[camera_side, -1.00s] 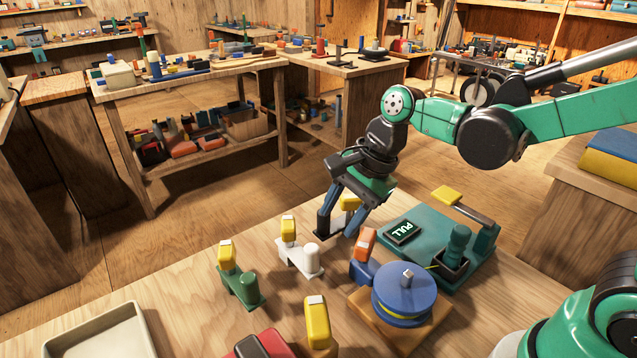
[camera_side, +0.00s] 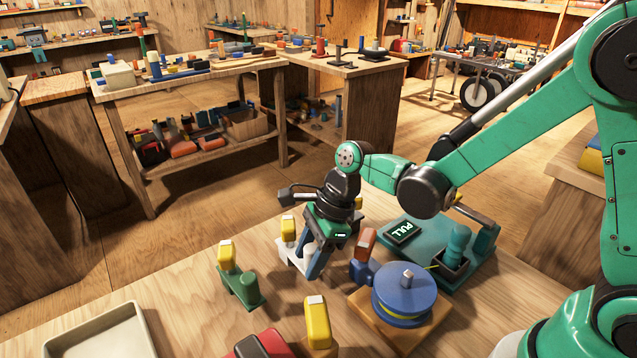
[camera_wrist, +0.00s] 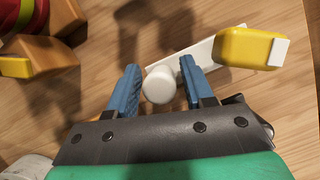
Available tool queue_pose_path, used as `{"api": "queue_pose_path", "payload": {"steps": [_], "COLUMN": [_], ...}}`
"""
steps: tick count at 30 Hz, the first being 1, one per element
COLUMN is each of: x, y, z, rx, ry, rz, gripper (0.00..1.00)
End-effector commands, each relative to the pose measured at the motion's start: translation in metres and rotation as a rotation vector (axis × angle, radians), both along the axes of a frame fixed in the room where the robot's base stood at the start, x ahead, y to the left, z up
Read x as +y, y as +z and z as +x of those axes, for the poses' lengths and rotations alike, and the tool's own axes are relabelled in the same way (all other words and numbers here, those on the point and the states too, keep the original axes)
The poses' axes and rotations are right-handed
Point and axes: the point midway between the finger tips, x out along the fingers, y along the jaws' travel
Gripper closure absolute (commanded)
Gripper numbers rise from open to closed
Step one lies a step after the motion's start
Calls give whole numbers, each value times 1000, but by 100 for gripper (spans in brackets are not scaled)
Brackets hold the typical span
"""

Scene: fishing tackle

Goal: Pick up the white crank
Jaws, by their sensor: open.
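The white crank (camera_side: 292,259) stands on the wooden table between the green crank and the blue spool in the side view. It has a flat white base, a white round post and a yellow knob (camera_side: 288,228). My gripper (camera_side: 313,262) is down at its post end and hides part of it. In the wrist view, the blue fingers of my gripper (camera_wrist: 158,68) are open, one on each side of the white post (camera_wrist: 160,85). The yellow knob (camera_wrist: 248,48) lies to the right, outside the fingers. I cannot tell whether a finger touches the post.
A green crank (camera_side: 242,285) stands left. An orange-knobbed blue crank (camera_side: 362,266) and a blue spool (camera_side: 404,292) are close on the right. A teal plate with a PULL sign (camera_side: 402,232) is behind them. A yellow-knobbed piece (camera_side: 318,322) is in front; an empty tray (camera_side: 100,335) is front left.

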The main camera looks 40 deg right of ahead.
Motion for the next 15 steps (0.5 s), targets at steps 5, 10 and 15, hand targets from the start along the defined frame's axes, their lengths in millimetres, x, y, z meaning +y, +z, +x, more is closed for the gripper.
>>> {"api": "queue_pose_path", "payload": {"steps": [5,10,15], "x": [0,0,0], "y": [0,0,0], "z": [0,0,0], "rx": [0,0,-1], "ry": [0,0,0], "rz": [0,0,0], "gripper": [54,100,100]}}
